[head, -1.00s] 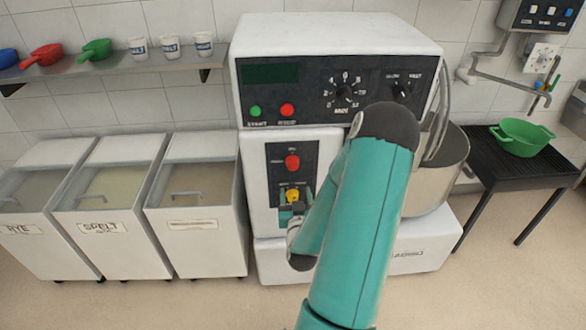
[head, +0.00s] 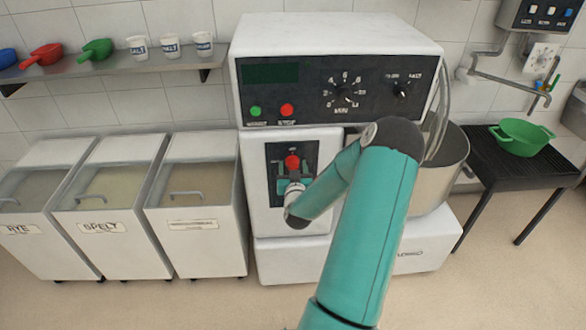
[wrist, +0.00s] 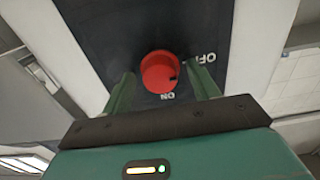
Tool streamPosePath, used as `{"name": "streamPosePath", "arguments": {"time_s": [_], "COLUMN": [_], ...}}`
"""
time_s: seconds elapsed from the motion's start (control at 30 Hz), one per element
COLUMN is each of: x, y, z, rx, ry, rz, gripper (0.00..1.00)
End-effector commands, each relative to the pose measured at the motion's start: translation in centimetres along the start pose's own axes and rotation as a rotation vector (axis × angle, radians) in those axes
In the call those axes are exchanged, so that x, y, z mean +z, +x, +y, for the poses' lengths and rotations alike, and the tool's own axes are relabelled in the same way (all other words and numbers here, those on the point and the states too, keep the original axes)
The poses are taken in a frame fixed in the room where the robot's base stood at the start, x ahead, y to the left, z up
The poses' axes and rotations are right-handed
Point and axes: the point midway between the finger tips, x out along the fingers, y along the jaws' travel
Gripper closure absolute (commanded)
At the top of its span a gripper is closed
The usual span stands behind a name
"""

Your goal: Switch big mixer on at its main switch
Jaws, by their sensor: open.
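The big mixer (head: 330,42) stands in the middle of the head view, with a dark switch plate on its front. The main switch is a red round knob (head: 292,162) on that plate. In the wrist view the red knob (wrist: 158,72) has a small dark mark at its lower right, with OFF lettering to its right and ON below it. My gripper (head: 292,184) is at the plate. In the wrist view my gripper's green fingers (wrist: 164,92) are open, one on each side of the knob; I cannot tell whether they touch it. The yellow knob lower on the plate is hidden by my arm.
The mixer's upper panel has a green button (head: 255,111), a red stop button (head: 287,110) and dials. The steel bowl (head: 432,180) is at the right. Flour bins (head: 195,225) stand left. A dark table (head: 520,170) holds a green colander (head: 522,137).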

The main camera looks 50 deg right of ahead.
Motion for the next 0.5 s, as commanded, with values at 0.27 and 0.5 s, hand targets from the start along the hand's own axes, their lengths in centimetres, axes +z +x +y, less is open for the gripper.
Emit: {"name": "streamPosePath", "arguments": {"time_s": [0.27,0.5], "x": [0.0,0.0], "y": [-0.03,-0.03], "z": [-0.01,-0.01], "rx": [0.0,0.0], "ry": [0.0,0.007], "rz": [0.0,0.0], "gripper": [0.83,0.85]}}
